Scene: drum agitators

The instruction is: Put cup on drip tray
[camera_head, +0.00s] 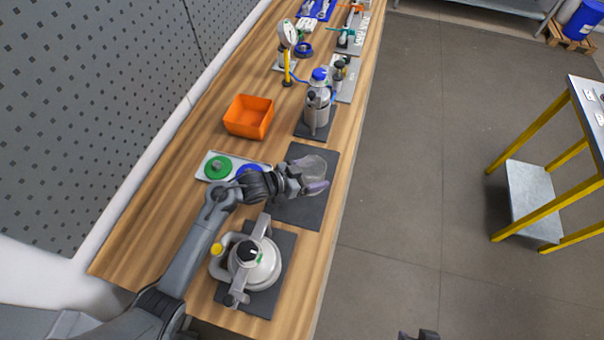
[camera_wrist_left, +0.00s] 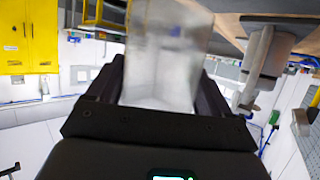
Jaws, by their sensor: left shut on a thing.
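My left gripper (camera_head: 316,187) is shut on a clear, see-through cup (camera_head: 311,168). The cup also shows between the dark fingers in the left wrist view (camera_wrist_left: 165,60), large and blurred. In the head view the cup is over a dark grey mat (camera_head: 298,210); I cannot tell whether it touches it. No part is plainly marked as the drip tray; it may be this mat or the pale tray (camera_head: 206,165) with a green and a blue round piece. A dark piece at the bottom edge may be my right gripper (camera_head: 420,335), mostly cut off.
A white and grey device (camera_head: 255,265) with a handle stands on a mat nearer me. Beyond the cup are a grey bottle with a blue cap (camera_head: 317,105), an orange bin (camera_head: 249,117) and a gauge on a yellow stem (camera_head: 288,50). The wooden bench ends at the right.

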